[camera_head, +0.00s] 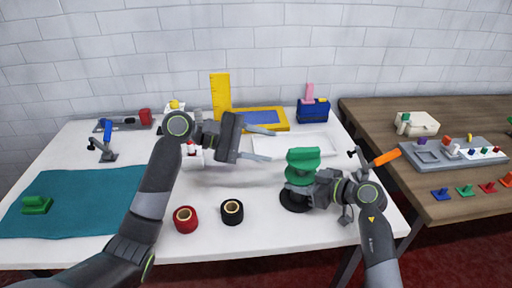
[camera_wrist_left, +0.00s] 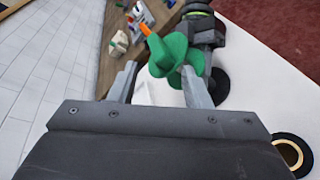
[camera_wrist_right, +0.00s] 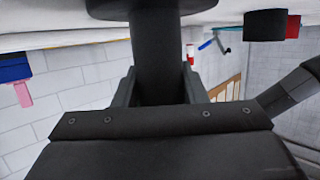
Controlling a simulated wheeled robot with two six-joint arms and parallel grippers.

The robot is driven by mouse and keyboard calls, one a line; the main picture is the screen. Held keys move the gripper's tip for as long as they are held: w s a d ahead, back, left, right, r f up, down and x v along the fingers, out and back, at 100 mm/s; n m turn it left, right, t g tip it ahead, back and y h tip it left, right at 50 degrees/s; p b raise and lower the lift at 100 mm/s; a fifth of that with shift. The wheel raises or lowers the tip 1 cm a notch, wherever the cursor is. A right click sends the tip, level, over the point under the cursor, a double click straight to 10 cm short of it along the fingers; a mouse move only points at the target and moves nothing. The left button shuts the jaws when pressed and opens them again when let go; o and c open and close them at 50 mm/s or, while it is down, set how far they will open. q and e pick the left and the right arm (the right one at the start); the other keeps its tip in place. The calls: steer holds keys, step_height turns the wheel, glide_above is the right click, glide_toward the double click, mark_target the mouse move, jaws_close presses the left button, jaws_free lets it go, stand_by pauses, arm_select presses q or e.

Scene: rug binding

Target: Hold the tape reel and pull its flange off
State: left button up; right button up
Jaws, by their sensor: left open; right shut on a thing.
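The tape reel (camera_head: 303,165) is green with wide discs at top and middle, and stands upright over a round black base (camera_head: 295,201). In the left wrist view the green reel (camera_wrist_left: 178,54) shows just beyond the fingertips. My right gripper (camera_head: 312,190) is low on the reel's right side. In the right wrist view it is shut on a thick black post (camera_wrist_right: 158,65), with a wide black disc (camera_wrist_right: 160,8) at its end. My left gripper (camera_head: 270,145) is open and empty, left of the green top and apart from it.
A red roll (camera_head: 186,220) and a black roll (camera_head: 232,212) lie on the white table's front. A teal mat (camera_head: 75,200) covers the left. A yellow-framed tray (camera_head: 262,119) and a blue box (camera_head: 313,111) stand behind. A wooden table (camera_head: 440,120) with a grey tray adjoins on the right.

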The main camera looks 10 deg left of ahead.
mark_target(295, 150)
arm_select(q)
steer(key=w+d+f+n, duration=0.1)
steer(key=d+n, duration=0.2)
steer(key=w+d+f+n+h, duration=0.1)
steer(key=d+n, duration=0.2)
steer(key=n, duration=0.1)
steer(key=w+d+f+n+t, duration=0.1)
steer(key=d+n, duration=0.2)
steer(key=d, duration=0.1)
steer(key=shift+w+n, duration=0.3)
steer(key=shift+n, duration=0.1)
stand_by(0.3)
jaws_close()
stand_by(0.4)
steer(key=shift+r, duration=0.1)
steer(key=shift+r, duration=4.25)
